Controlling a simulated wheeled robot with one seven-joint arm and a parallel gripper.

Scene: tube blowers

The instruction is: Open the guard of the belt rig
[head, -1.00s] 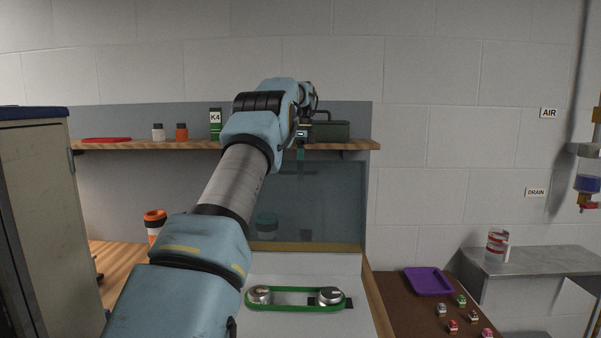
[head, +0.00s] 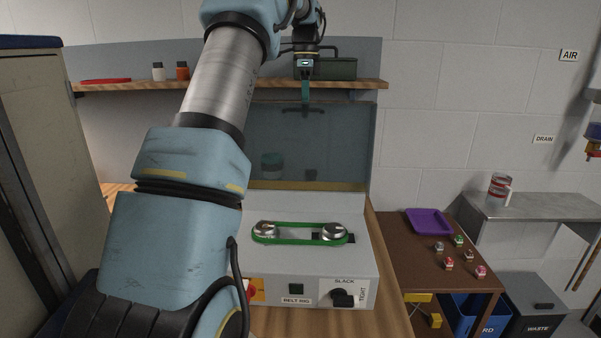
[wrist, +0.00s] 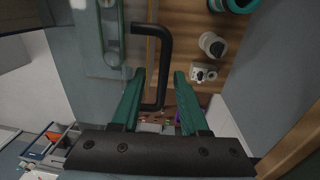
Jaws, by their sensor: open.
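The belt rig (head: 310,272) is a light grey box with a green belt (head: 300,240) around two metal pulleys on top. Its clear guard (head: 335,150) stands upright behind the belt, with a yellow strip along its lower edge. A black bar handle (wrist: 166,62) is at the guard's upper part; it shows faintly in the head view (head: 303,110). My gripper (head: 305,98) is open at the guard's top. In the wrist view my green fingers (wrist: 159,74) lie on either side of the handle's bar. Contact cannot be told.
A wooden shelf (head: 220,86) with small bottles and a green box (head: 335,68) runs behind my gripper. A grey cabinet (head: 45,170) stands at left. A brown table (head: 425,259) with a purple tray (head: 429,222) and small items stands at right.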

